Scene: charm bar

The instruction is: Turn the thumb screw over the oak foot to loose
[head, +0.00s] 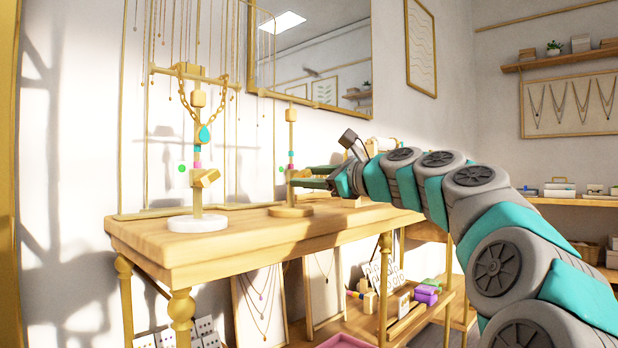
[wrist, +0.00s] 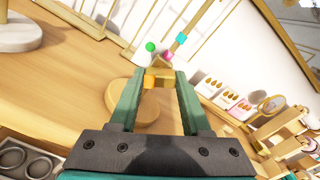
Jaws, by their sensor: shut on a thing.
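The stand with the round oak foot (head: 290,211) is on the wooden table, right of a similar stand with a white foot (head: 197,223). Its upright pole carries a teal band and a pink band. The thumb screw is low on this pole; in the wrist view it shows as a yellow-orange block (wrist: 151,81) between my fingertips. My gripper (head: 297,179) reaches in from the right and is shut on the screw, above the oak foot. In the wrist view, a green ball (wrist: 150,47) and a pink mark are just beyond the screw. My fingers partly hide the screw in the head view.
The white-foot stand holds a gold chain with a teal pendant (head: 204,134). Thin chains hang behind both stands, and a mirror (head: 318,60) is on the wall. The table's front edge (head: 250,250) is clear. Cards and small boxes are on the lower shelf.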

